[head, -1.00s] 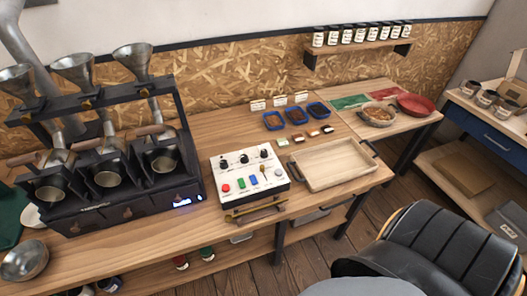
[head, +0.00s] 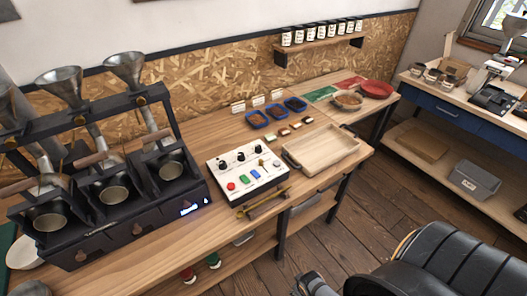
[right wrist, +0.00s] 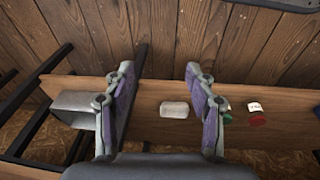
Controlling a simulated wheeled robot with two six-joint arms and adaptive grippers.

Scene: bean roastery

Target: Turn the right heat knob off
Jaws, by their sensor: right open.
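A white control box (head: 246,168) stands on the wooden bench in the head view. Its top row has three black knobs; the right knob (head: 258,149) is at the end nearest the wooden tray. I cannot read the labels or the knob's setting. Below the knobs are a red button, green and blue buttons and a small lever. In the right wrist view my right gripper (right wrist: 160,82) is open, with nothing between its fingers. It is apart from the box, and the lower shelf and floor show beyond it. My left gripper is not in view.
The black roaster (head: 115,195) stands left of the box. A wooden tray (head: 322,166) sits to its right, with blue bins (head: 257,119) behind. A brass scoop lies at the bench's front edge.

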